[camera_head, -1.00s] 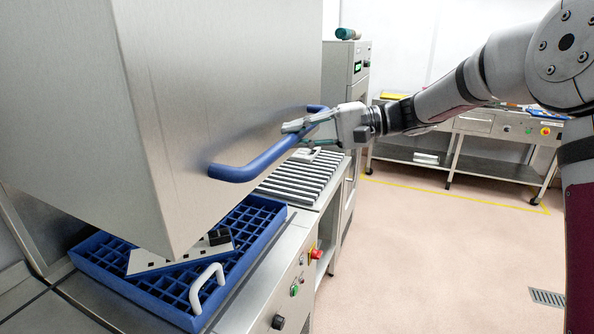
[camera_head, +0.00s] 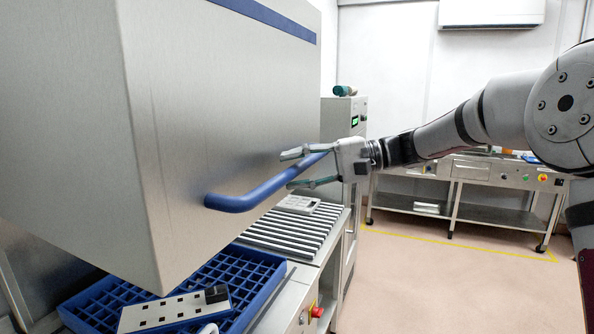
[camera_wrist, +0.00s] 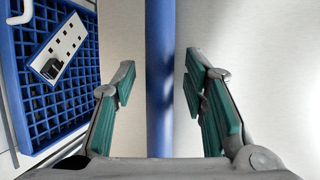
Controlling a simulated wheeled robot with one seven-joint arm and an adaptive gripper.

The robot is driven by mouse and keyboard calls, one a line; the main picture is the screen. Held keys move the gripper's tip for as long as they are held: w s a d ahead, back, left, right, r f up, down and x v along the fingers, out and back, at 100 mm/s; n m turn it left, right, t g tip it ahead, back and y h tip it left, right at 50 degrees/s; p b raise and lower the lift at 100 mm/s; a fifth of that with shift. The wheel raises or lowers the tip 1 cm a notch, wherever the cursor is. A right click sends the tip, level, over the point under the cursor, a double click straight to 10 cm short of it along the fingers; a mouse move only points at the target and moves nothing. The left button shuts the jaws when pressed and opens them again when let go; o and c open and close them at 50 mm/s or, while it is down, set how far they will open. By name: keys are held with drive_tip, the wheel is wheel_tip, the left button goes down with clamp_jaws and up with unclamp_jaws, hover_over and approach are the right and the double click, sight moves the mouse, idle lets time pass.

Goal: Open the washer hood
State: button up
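The washer hood (camera_head: 215,120) is a large brushed-steel box, raised above a blue rack in the head view. Its blue bar handle (camera_head: 250,192) runs across the lower front. My gripper (camera_head: 298,168) is at the far right part of the handle, its fingers spread above and below the bar. In the wrist view the blue handle (camera_wrist: 160,80) passes between the two green-padded fingers (camera_wrist: 160,105), with a gap on each side. My gripper is open and not clamped on the bar. The handle's far end is hidden behind my gripper.
Under the hood, the blue rack (camera_head: 255,262) holds a pale plate with square holes (camera_head: 165,312). A roller conveyor (camera_head: 285,235) with a light block (camera_head: 298,204) lies beyond. A red button (camera_head: 317,312) is on the front panel. The floor (camera_head: 440,275) at right is clear.

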drive_tip(key=d+r, duration=0.2)
drive_tip(key=d, duration=0.9)
drive_tip(key=shift+w+d, duration=0.3)
drive_tip(key=shift+d, duration=0.1)
drive_tip(key=shift+r, duration=0.1)
drive_tip(key=s+a+f+t+h, duration=0.1)
drive_tip(key=s+f+h, duration=0.1)
drive_tip(key=s+h, duration=0.3)
drive_tip(key=s+a+f+h, duration=0.1)
drive_tip(key=s+f+h, duration=0.1)
drive_tip(key=s, duration=0.6)
drive_tip(key=s+d+f+t+h, duration=0.2)
drive_tip(key=s+d+f+h, duration=0.2)
drive_tip(key=s, duration=0.5)
drive_tip(key=s+d+f+t+h, duration=0.3)
drive_tip(key=s+d+f+h, duration=0.1)
drive_tip(key=s+d, duration=0.4)
drive_tip(key=shift+s+d+f+h, duration=0.25)
drive_tip(key=shift+s+h, duration=0.25)
drive_tip(key=shift+s, duration=0.7)
